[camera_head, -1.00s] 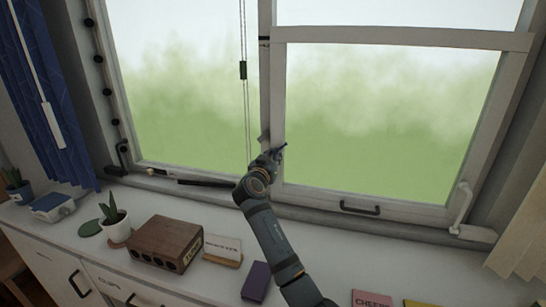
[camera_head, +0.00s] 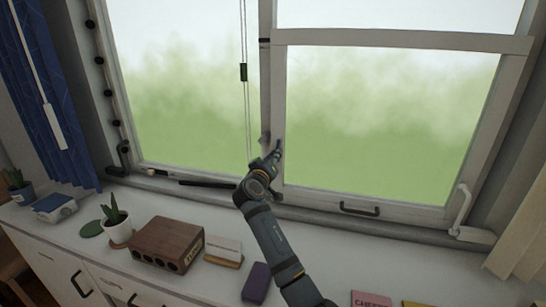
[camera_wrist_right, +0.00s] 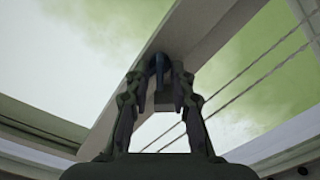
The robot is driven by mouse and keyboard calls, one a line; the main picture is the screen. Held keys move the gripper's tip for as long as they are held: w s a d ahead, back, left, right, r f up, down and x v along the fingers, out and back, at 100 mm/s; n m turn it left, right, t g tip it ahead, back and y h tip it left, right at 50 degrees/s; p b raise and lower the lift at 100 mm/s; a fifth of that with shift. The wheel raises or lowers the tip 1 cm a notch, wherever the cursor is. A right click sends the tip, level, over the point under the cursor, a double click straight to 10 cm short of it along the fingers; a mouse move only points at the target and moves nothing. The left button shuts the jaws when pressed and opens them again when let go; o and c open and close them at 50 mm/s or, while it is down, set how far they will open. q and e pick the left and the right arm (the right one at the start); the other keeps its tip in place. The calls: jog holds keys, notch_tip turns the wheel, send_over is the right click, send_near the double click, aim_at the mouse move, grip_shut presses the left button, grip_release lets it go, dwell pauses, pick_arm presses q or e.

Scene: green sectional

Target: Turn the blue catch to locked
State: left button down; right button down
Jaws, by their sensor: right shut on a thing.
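My right gripper (camera_head: 273,154) reaches up to the middle post of the window frame (camera_head: 272,100). In the right wrist view its two fingers (camera_wrist_right: 160,78) are closed around a small dark blue catch (camera_wrist_right: 158,62) on the frame's face. The catch stands roughly upright between the fingertips in that view, and its lower part is partly hidden by them. In the head view the gripper covers most of the catch, and I cannot read any locked mark. My left gripper is not in view.
Blind cords (camera_head: 246,110) hang left of the post. A black bar handle (camera_head: 360,209) and a white lever (camera_head: 461,208) are on the right sash. Below, the sill holds a wooden block with holes (camera_head: 166,243), a plant (camera_head: 115,222) and a purple block (camera_head: 256,283).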

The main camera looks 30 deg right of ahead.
jog(key=shift+n+p, duration=2.75)
jog(key=shift+n, duration=2.75)
jog(key=c, duration=1.2)
grip_release()
jog(key=shift+w+f, duration=0.15)
jog(key=shift+o, duration=0.2)
